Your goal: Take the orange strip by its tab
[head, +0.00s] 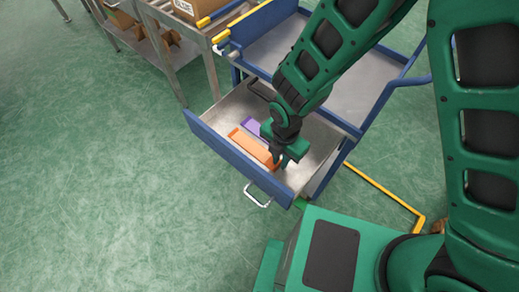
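The orange strip (252,147) lies flat in the open drawer (312,160) of a blue cart, slanting from upper left to lower right. My gripper (282,162) points down into the drawer at the strip's lower right end. The fingers show dark and small there and partly hide that end. The tab cannot be made out. Whether the fingers are open, or touch the strip, is too small to tell. A purple strip (251,125) lies behind the orange one, partly hidden by my wrist.
The drawer's blue front (236,158) with a metal handle (257,196) stands in front of the strips. The cart's upper tray (350,92) is behind my arm. A metal table (208,38) with boxes stands at the upper left. Green floor is clear at left.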

